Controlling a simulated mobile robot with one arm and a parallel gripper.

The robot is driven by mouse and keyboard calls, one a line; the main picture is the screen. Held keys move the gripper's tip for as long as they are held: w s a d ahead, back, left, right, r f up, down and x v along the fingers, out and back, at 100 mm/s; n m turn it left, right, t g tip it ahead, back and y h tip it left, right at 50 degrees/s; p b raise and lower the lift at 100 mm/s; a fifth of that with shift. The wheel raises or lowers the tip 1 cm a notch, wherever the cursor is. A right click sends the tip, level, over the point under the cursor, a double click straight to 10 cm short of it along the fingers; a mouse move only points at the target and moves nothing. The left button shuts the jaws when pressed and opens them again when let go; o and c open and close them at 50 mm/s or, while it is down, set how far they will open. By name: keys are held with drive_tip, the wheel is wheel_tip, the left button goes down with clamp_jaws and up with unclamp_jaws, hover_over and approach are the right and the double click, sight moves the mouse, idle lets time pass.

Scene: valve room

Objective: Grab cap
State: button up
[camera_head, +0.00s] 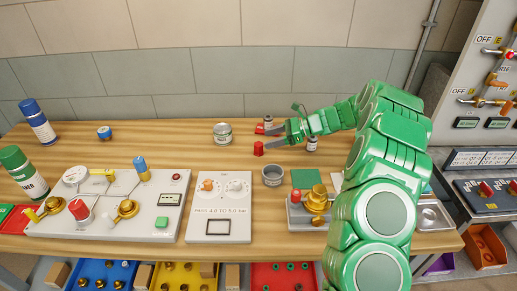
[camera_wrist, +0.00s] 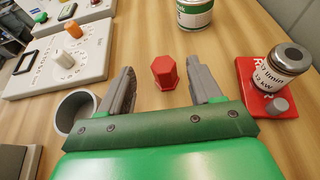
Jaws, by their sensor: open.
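A small red hexagonal cap (camera_head: 258,149) stands on the wooden table near the middle. It also shows in the wrist view (camera_wrist: 164,74), flat top up. My gripper (camera_head: 269,138) is open and empty, reaching in from the right with its fingertips close to the cap. In the wrist view the two grey fingers of my gripper (camera_wrist: 161,68) lie to the left and right of the cap, with a gap on each side. I cannot tell how far the fingertips are above the table.
A grey cup (camera_head: 272,176) stands near the left finger. A red block (camera_wrist: 254,88) with a labelled jar (camera_wrist: 284,66) is right of the right finger. A green-labelled can (camera_head: 222,134) stands behind. A white dial panel (camera_head: 219,222) is in front.

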sight(258, 145)
wheel_tip(258, 145, down, 3)
drive_tip(key=shift+a+r, duration=0.1)
drive_tip(key=shift+r, duration=0.05)
drive_tip(key=shift+x, duration=1.3)
drive_tip(key=shift+r+x, duration=0.15)
drive_tip(key=shift+x, duration=1.1)
drive_tip(key=shift+r+x, duration=0.2)
drive_tip(key=shift+x, duration=1.1)
drive_tip(key=shift+w+a, duration=0.15)
drive_tip(key=shift+c, duration=0.3)
drive_tip(key=c, duration=1)
